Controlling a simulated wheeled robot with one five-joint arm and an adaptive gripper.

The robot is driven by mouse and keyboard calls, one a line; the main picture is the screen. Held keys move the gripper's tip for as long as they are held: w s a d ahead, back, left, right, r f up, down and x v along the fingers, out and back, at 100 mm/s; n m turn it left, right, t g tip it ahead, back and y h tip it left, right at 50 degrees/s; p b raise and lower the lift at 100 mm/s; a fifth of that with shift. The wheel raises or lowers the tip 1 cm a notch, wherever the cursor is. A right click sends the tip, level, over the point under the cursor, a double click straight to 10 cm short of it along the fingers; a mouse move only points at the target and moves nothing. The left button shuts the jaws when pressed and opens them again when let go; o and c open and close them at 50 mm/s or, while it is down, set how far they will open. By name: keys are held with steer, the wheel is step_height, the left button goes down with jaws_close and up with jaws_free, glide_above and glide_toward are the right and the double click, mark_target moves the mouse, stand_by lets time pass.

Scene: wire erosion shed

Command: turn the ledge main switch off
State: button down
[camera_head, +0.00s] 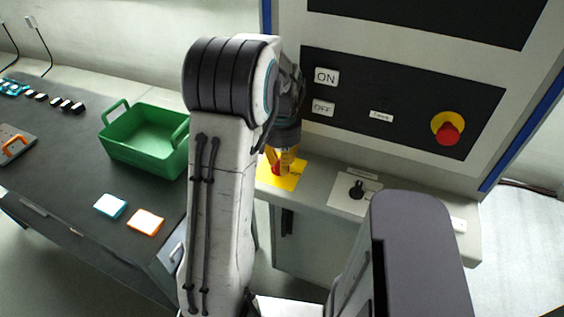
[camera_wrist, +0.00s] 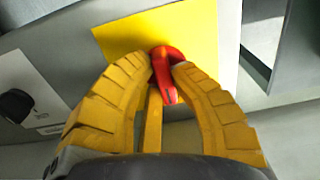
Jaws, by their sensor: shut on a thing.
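The ledge main switch shows in the wrist view as a red knob (camera_wrist: 164,78) on a yellow plate (camera_wrist: 125,35). In the head view its yellow plate (camera_head: 286,180) lies on the grey ledge (camera_head: 318,190), and the knob is mostly hidden by my gripper. My gripper (camera_head: 279,166) points down over the plate. In the wrist view its yellow fingers (camera_wrist: 167,66) are shut on the red knob, one on each side. I cannot read the switch markings, so its position is unclear.
A black knob (camera_head: 356,189) on a white plate sits on the ledge to the right. Above are the ON button (camera_head: 326,76), the OFF button (camera_head: 323,107) and a red emergency button (camera_head: 447,133). A green basket (camera_head: 146,137) stands on the dark bench at left.

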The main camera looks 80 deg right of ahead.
steer(key=shift+f, duration=0.1)
steer(key=c, duration=1.1)
jaws_free()
step_height(320, 180, up, 12)
steer(key=shift+r, duration=0.1)
stand_by(0.5)
